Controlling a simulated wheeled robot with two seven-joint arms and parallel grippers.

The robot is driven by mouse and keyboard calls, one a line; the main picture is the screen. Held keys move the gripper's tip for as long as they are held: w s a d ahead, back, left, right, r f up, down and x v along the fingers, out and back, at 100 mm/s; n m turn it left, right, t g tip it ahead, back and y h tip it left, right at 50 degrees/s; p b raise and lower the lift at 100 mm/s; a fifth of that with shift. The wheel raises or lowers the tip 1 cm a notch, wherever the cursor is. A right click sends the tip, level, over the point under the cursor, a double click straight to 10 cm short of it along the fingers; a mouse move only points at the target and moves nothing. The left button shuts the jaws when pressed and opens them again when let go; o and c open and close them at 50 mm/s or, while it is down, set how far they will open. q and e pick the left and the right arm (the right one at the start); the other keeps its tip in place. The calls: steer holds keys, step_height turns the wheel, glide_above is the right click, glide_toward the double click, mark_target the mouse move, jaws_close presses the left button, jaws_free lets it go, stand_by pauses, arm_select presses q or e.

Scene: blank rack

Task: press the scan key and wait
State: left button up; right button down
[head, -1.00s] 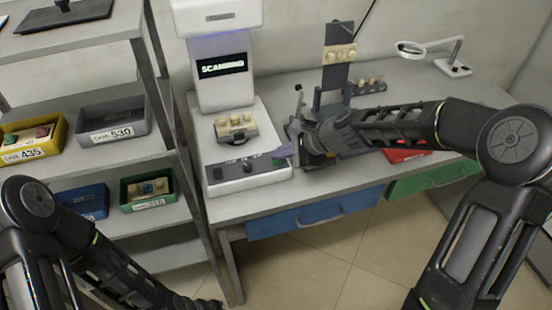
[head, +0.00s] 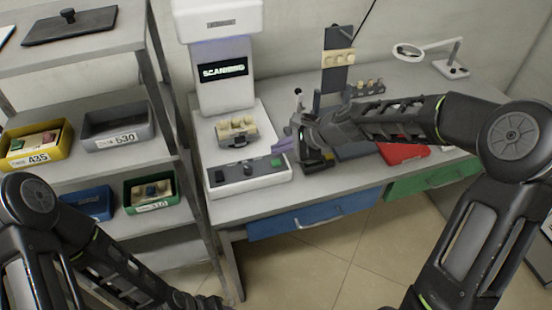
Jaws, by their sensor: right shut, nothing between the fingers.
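A white scanner (head: 225,95) stands on the workbench, and its dark screen (head: 222,70) reads "SCANNING". A dental-model-like piece with beige blocks (head: 237,126) sits in a dark holder on the scanner's bed. The control strip (head: 245,176) at the scanner's front carries a dark switch, a small knob and a green key (head: 276,162) at its right end. My right gripper (head: 287,146) is shut and empty just right of the scanner, above and apart from the green key. My left arm shows at the lower left; its gripper is out of the picture.
A shelf on the left holds a yellow bin (head: 38,158), a grey bin (head: 115,138), a blue bin (head: 90,203) and a green bin (head: 150,207). A lamp with a magnifier (head: 432,55) stands at the back right.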

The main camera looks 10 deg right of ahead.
mark_target(279, 163)
steer(key=shift+r+p, duration=1.1)
steer(key=shift+r, duration=0.6)
